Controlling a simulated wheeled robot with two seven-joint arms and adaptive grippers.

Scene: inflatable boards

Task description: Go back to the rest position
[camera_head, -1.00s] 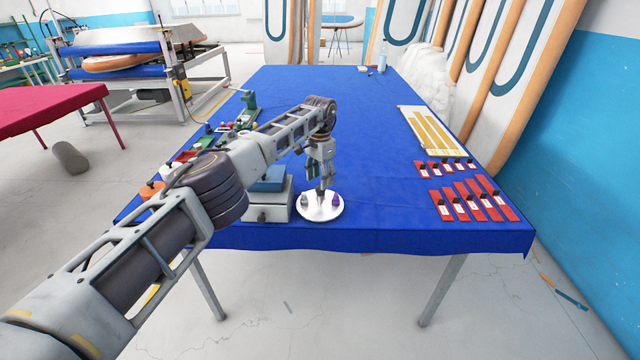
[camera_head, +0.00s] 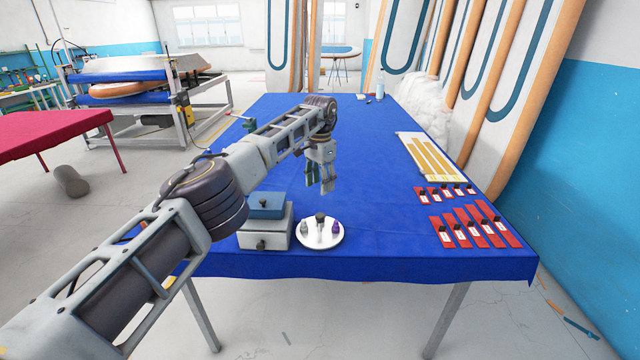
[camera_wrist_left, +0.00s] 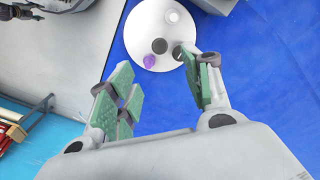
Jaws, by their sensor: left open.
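My left gripper (camera_head: 322,182) is open and empty above the blue table, a little behind and above a round white plate (camera_head: 319,242). The plate carries a dark-capped item (camera_head: 320,219), a purple item (camera_head: 336,227) and a small grey item (camera_head: 304,227). In the left wrist view my left gripper (camera_wrist_left: 160,100) shows its green finger pads spread apart, with the plate (camera_wrist_left: 180,58) beyond them. My right gripper is not in view.
A grey box with a blue top (camera_head: 266,207) stands just left of the plate. Red labelled strips (camera_head: 468,229) and a tray with yellow bars (camera_head: 430,157) lie at the table's right. The middle of the blue tablecloth (camera_head: 375,190) is clear.

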